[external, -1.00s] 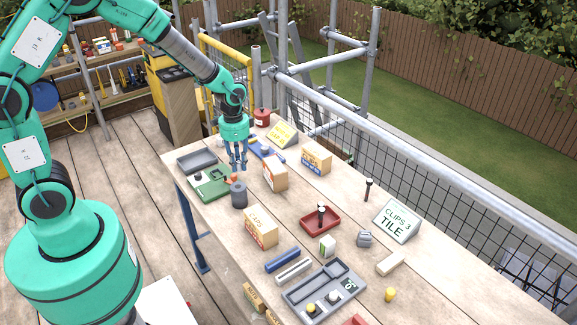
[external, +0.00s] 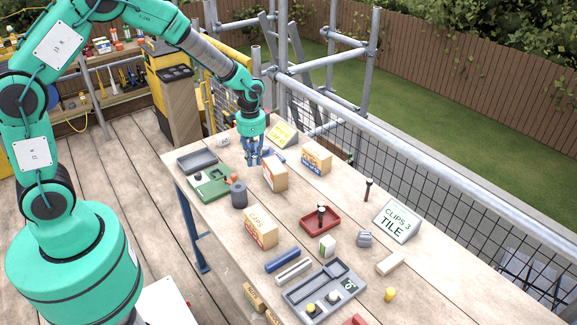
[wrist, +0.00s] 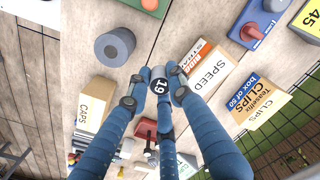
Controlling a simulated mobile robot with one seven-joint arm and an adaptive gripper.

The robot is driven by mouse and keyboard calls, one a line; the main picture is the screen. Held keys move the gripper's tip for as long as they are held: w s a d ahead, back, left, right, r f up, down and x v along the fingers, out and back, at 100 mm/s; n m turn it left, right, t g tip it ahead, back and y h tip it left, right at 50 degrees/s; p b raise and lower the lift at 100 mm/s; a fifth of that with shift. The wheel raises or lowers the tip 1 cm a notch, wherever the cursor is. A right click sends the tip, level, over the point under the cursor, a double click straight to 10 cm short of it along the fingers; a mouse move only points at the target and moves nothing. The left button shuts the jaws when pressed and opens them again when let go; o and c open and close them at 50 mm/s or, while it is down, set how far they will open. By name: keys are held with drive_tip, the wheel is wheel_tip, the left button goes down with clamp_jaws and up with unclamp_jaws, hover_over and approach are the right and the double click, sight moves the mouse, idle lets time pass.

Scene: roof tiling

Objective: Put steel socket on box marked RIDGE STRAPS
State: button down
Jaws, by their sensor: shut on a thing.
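My gripper (external: 254,164) is shut on the steel socket (wrist: 159,84), a small grey cylinder with a dark face marked 19 in the wrist view. The fingers hide most of the socket, and in the external view it is too small to tell. The box with an orange RIDGE label and the word SPEED (wrist: 204,68) stands just right of the socket in the wrist view. In the external view this box (external: 275,174) stands upright on the bench, just right of and in front of my fingertips. The socket appears held above the bench, apart from the box.
A red tray (external: 320,219) is nearer the front. A yellow sign (external: 283,134) stands behind.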

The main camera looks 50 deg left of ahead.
hover_over(275, 164)
drive_tip(key=s, duration=0.1)
drive_tip(key=shift+f, duration=0.35)
drive_tip(key=shift+w, duration=0.1)
drive_tip(key=shift+w+b, duration=0.25)
drive_tip(key=shift+b, duration=0.05)
drive_tip(key=shift+f, duration=1.8)
drive_tip(key=shift+f+b, duration=0.1)
drive_tip(key=shift+b, duration=0.2)
drive_tip(key=c, duration=1.6)
unclamp_jaws()
drive_tip(key=shift+o, duration=0.2)
